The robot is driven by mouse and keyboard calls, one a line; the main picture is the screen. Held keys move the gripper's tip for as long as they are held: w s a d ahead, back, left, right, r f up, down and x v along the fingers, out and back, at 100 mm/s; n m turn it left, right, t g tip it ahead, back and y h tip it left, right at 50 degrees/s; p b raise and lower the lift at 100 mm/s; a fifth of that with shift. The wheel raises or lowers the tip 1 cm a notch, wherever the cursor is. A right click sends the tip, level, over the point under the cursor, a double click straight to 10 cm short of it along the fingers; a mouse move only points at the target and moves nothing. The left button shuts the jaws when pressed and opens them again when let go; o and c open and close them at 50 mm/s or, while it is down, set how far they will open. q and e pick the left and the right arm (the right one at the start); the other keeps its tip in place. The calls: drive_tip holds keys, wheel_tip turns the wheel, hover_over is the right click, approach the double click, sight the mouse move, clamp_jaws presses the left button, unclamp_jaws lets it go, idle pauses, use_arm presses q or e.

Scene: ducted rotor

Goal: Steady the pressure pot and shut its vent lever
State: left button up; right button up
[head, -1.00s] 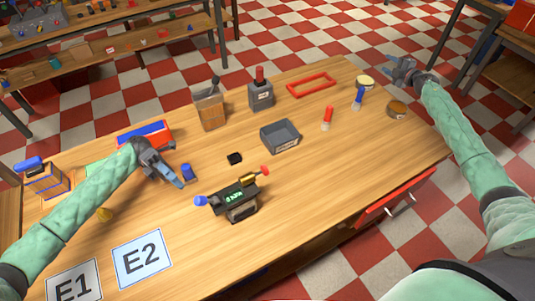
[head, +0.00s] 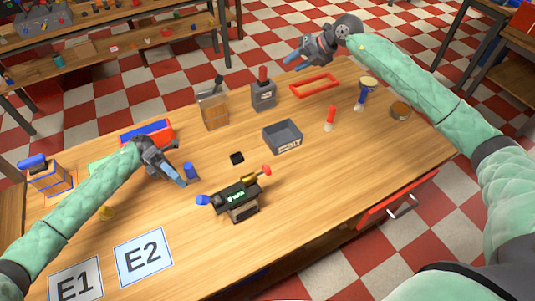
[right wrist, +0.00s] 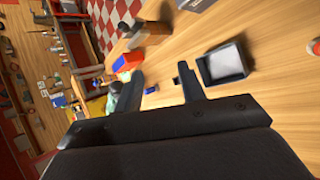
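No thing in view is plainly a pot. A dark device (head: 238,203) with a green display, a brass cylinder, a red-tipped lever and a blue knob sits mid-table. A wooden box (head: 214,112) with a tilted dark lever and a grey block (head: 263,96) with an upright red handle stand behind it. I cannot tell which is the pressure pot. My left gripper (head: 183,180) hovers beside a blue cylinder (head: 190,170), left of the device; its finger gap is unclear. My right gripper (head: 289,63) is open and empty, above the table's far edge; its parted fingers (right wrist: 163,88) show in the wrist view.
A grey tray (head: 283,136), a small black block (head: 236,158) and a red frame (head: 314,85) lie nearby. A red-and-blue bin (head: 146,133) is behind my left gripper. Red and blue upright items stand at right. The front right of the table (head: 340,170) is clear.

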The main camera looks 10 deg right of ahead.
drive_tip(key=s+a+n+g+h, duration=0.1)
drive_tip(key=s+a+n+h, duration=0.15)
drive_tip(key=s+a, duration=0.3)
drive_tip(key=n+g+h, duration=0.2)
drive_tip(key=g+h, duration=0.2)
drive_tip(key=h, duration=0.1)
hover_over(267, 167)
drive_tip(key=f, duration=1)
drive_tip(key=shift+w+d+f, duration=0.1)
drive_tip(key=shift+w+f, duration=0.15)
drive_tip(key=shift+f, duration=0.1)
drive_tip(key=shift+s+f, duration=0.2)
drive_tip(key=shift+s, duration=0.05)
drive_tip(key=shift+s+f, duration=0.1)
drive_tip(key=shift+f, duration=3.75)
clamp_jaws()
